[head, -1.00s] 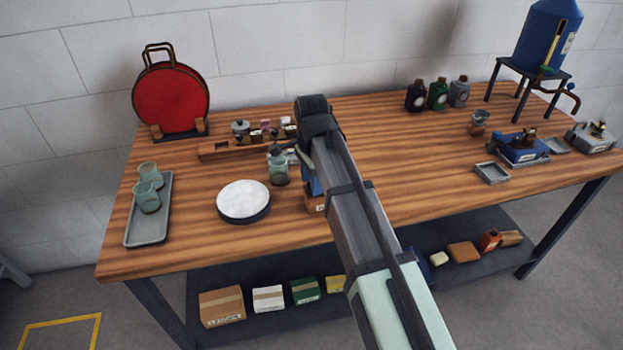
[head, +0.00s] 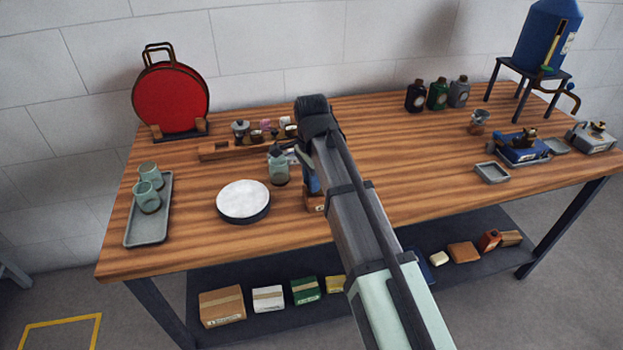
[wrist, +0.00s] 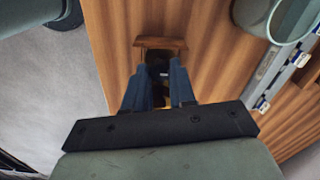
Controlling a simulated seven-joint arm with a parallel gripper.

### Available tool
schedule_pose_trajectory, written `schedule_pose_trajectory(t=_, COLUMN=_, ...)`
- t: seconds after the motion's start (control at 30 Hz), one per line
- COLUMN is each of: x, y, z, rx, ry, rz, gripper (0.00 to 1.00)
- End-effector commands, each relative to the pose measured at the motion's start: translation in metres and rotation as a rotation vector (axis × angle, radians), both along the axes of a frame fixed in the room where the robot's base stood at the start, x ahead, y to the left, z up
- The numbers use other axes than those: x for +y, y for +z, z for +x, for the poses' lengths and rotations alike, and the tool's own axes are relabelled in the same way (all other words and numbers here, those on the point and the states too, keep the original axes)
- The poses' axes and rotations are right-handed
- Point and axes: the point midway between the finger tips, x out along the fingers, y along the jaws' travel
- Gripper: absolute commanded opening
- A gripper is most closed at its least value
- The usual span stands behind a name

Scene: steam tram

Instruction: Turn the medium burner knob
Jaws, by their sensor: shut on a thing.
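My gripper (wrist: 158,76) points down with its two dark blue fingers close together. In the wrist view they are shut on a small dark round part (wrist: 158,68), mostly hidden between them, at a wooden block (wrist: 160,43). The same wooden block (head: 315,203) shows low beside my arm in the head view, largely covered by it. I cannot tell whether the dark part is the medium burner knob. A blue burner-like unit (head: 522,150) and a grey one (head: 592,138) stand far off at the right of the table.
A green glass jar (head: 279,172) stands just left of my gripper. A white round plate-like disc (head: 243,200) and a grey tray (head: 148,228) with two cups lie farther left. A wooden rack (head: 215,151) stands behind. The table centre right of my arm is clear.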

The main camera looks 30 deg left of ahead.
Motion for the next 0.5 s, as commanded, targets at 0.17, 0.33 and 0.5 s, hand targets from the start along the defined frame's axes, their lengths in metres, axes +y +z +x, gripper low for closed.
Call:
schedule_pose_trajectory(t=0.17, x=0.0, y=0.0001, z=0.0, rx=0.0, ry=0.093, rz=0.0, gripper=0.0)
schedule_pose_trajectory(t=0.33, x=0.0, y=0.0001, z=0.0, rx=0.0, ry=0.232, rz=0.0, gripper=0.0)
schedule_pose_trajectory(t=0.5, x=-0.0001, y=0.0001, z=0.0, rx=0.0, ry=0.394, rz=0.0, gripper=0.0)
